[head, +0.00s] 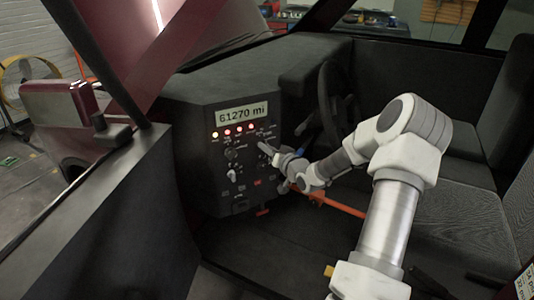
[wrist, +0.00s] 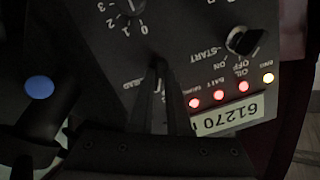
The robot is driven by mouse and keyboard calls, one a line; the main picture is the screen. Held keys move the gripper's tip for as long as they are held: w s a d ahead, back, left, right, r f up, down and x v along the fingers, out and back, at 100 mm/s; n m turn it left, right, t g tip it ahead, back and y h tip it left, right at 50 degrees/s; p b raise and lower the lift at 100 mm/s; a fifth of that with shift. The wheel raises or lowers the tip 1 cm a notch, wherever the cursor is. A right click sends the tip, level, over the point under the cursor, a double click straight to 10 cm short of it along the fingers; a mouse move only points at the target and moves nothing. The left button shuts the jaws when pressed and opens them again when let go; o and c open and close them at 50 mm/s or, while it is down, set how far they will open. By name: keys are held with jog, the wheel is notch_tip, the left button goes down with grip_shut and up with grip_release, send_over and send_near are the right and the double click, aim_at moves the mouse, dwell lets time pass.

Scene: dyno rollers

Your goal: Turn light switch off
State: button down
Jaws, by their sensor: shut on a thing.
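The dark dashboard panel (head: 205,165) stands in the middle of the head view, covered in knobs, switches and lights. My gripper (head: 266,148) reaches its right part from the right. In the wrist view the panel shows upside down, and my gripper (wrist: 159,68) has its narrow dark fingers close together against it. They are shut on a small control beside a partly covered label that seems to read "HEAD". This appears to be the light switch; the fingers hide most of it, so its position cannot be told.
A mileage display (head: 241,113) sits above a row of lit indicators. An ignition-like knob (wrist: 244,40) and a dial numbered 0 to 3 (wrist: 130,5) are close to my fingers. The steering wheel (head: 331,100) is just right of the panel, and seats are farther right.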

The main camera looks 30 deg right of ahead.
jog(key=shift+a+n+h+b, duration=0.15)
jog(key=shift+n+h+b, duration=0.35)
jog(key=shift+n+b, duration=1.65)
jog(key=shift+n, duration=0.25)
jog(key=c, duration=0.9)
grip_release()
jog(key=s+p, duration=0.1)
jog(key=s, duration=0.4)
jog(key=s+a+r+p, duration=0.1)
jog(key=s, duration=0.5)
jog(key=s+r+p, duration=0.1)
jog(key=s, duration=0.5)
jog(key=shift+s+a, duration=0.15)
jog(key=shift+a, duration=0.05)
